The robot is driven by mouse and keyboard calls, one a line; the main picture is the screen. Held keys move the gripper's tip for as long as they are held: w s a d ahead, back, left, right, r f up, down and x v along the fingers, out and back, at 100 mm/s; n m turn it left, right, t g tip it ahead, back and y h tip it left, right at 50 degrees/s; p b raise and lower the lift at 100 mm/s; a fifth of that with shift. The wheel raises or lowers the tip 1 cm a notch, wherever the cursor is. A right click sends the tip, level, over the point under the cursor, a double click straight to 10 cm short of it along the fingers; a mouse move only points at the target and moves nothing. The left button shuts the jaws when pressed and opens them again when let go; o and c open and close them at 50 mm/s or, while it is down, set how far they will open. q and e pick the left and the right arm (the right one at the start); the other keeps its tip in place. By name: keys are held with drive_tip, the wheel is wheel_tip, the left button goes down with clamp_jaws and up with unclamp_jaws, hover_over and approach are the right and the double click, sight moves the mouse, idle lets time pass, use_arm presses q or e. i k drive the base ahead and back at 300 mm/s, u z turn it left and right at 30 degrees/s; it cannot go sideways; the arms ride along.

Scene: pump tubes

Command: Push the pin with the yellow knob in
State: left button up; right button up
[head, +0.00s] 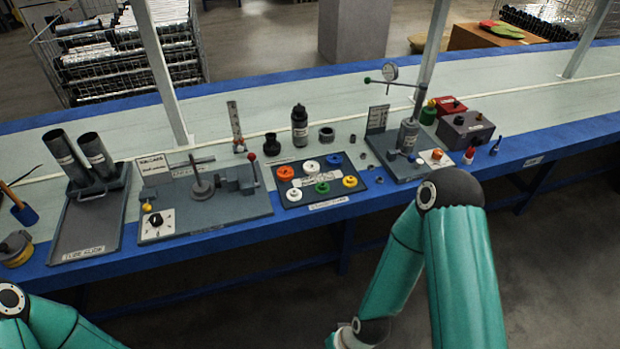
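A small yellow knob (147,207) sits at the front left of a grey fixture (205,212) on the blue-edged bench. It is beside a white plate with a black dial (156,220). The pin itself is too small to make out, so I cannot tell how far in it is. The fixture also carries a round grey post and a lever with a dark red ball (251,158). Only part of my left arm shows at the bottom left; its gripper is out of frame. My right arm bends down in front of the bench at the right, and its gripper is out of frame.
A tray of coloured rings (318,202) lies right of the fixture. A rack with two dark tubes (82,160) stands left. Further right are a gauge stand (390,72) and a grey box (466,133). White uprights rise from the bench.

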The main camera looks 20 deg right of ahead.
sight(146, 207)
drive_tip(key=k, duration=0.6)
drive_tip(key=u, duration=0.35)
drive_tip(key=i, duration=1.2)
drive_tip(key=u, duration=0.25)
